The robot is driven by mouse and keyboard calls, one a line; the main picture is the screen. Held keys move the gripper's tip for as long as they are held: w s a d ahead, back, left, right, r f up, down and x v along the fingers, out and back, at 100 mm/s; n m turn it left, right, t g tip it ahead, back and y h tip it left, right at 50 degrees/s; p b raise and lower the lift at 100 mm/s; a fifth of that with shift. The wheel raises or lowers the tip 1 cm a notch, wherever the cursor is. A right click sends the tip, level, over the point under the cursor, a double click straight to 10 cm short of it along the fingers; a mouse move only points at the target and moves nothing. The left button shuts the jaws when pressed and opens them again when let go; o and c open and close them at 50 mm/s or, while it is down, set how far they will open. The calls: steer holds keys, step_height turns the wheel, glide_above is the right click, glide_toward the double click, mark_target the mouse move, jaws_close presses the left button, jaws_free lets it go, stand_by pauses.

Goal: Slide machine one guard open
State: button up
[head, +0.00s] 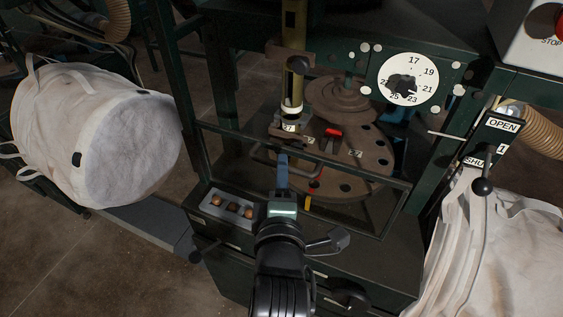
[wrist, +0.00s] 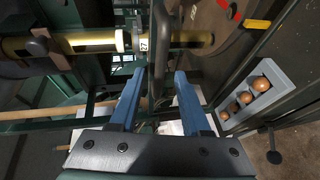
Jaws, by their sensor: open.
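The machine guard is a dark-framed see-through panel (head: 345,226) across the machine's front, before a round brown turntable (head: 368,180). A bent bar handle (head: 262,168) is on the guard. My gripper (head: 282,157) is at this handle, its blue fingers pointing at the guard. In the wrist view, the two fingers of my gripper (wrist: 160,73) are spread apart. The grey handle bar (wrist: 161,25) runs into the gap between the fingertips; I cannot tell whether either finger touches it. The far finger is largely hidden in the head view.
A grey tray with several brown balls (head: 231,207) sits left of my gripper. A yellow-black tube (head: 293,85) stands behind the guard. White bulk bags (head: 95,130) flank the machine. An OPEN/SHUT lever (head: 482,186) and a numbered dial (head: 409,78) are at right.

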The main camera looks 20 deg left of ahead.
steer(key=shift+x, duration=1.6)
jaws_close()
